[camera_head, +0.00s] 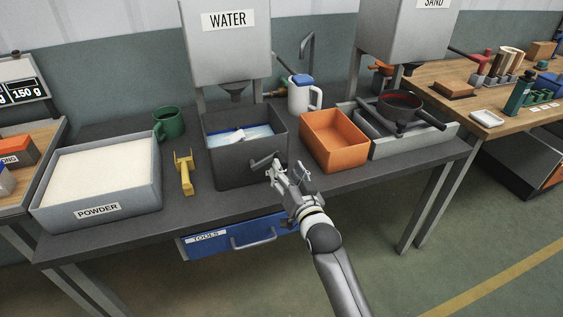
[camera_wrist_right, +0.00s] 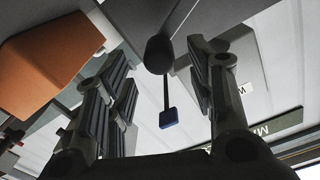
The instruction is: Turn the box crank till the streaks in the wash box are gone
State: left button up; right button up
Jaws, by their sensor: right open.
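The dark grey wash box (camera_head: 245,168) stands on the bench under the WATER hopper. Inside it is pale blue liquid (camera_head: 255,133) with lighter and darker blue patches; a white piece stands in it. I cannot make out distinct streaks at this size. The dark crank (camera_head: 261,161) is on the box's front side, towards the right. My right gripper (camera_head: 279,170) is just right of the crank, its fingers apart. In the right wrist view, a dark rounded knob (camera_wrist_right: 159,54), apparently the crank's handle, shows between the open fingers; contact is not visible. My left gripper is out of view.
An orange bin (camera_head: 334,152) stands close right of the wash box. A blue TOOLS drawer (camera_head: 222,240) is below the bench edge.

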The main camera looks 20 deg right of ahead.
aim_at(284, 166)
jog(key=shift+w+a, duration=0.1)
jog(key=shift+w, duration=2.25)
jog(key=shift+c, duration=0.3)
grip_shut()
